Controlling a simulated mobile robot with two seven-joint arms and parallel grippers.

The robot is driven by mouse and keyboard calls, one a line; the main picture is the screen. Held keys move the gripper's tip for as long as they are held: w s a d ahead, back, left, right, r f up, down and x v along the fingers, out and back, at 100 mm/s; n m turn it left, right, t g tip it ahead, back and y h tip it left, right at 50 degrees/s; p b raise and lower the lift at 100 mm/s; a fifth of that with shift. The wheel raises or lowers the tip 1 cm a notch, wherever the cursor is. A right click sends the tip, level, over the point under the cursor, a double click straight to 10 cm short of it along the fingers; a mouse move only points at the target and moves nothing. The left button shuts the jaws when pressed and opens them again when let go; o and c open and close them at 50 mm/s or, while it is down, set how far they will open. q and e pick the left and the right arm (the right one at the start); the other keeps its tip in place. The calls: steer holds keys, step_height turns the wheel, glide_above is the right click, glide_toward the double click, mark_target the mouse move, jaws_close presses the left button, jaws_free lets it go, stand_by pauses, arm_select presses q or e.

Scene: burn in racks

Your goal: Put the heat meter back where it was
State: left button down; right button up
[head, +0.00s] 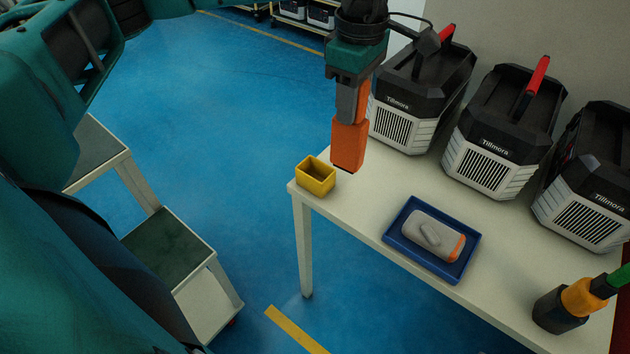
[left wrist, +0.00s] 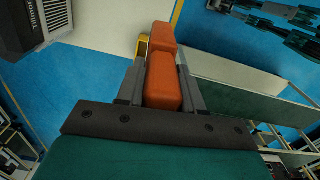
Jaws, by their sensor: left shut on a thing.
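My left gripper (head: 350,100) points down over the near left end of the white table and is shut on an orange block-like thing (head: 349,145), which seems to be the heat meter. The orange thing hangs upright, above and right of a small open yellow box (head: 316,177) at the table corner. In the left wrist view the orange thing (left wrist: 163,80) sits between my grey fingers (left wrist: 160,88), and the yellow box (left wrist: 142,46) shows partly behind it. My right gripper is not in view.
A blue tray (head: 398,243) holding a grey device (head: 433,235) with an orange end lies on the table's front edge. Several black-and-white Tillmora units (head: 490,160) line the back. A black cup (head: 556,312) with tools stands at the right. A step stand (head: 170,245) is at left.

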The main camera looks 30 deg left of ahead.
arm_select(q)
steer(key=n, duration=0.2)
steer(key=a+r+n, duration=0.1)
steer(key=n, duration=0.2)
steer(key=w+r+n, duration=0.1)
steer(key=n, duration=0.1)
steer(key=shift+w+a+n, duration=0.1)
steer(key=shift+a+n, duration=0.15)
steer(key=shift+n, duration=0.05)
steer(key=w+a+r+n, duration=0.15)
steer(key=a+n, duration=0.25)
steer(key=n, duration=0.9)
steer(key=a+r+n, duration=0.3)
steer(key=n, duration=1.1)
step_height(320, 180, down, 20)
steer(key=b, duration=0.2)
steer(key=shift+r, duration=0.2)
steer(key=shift+s+a, duration=0.1)
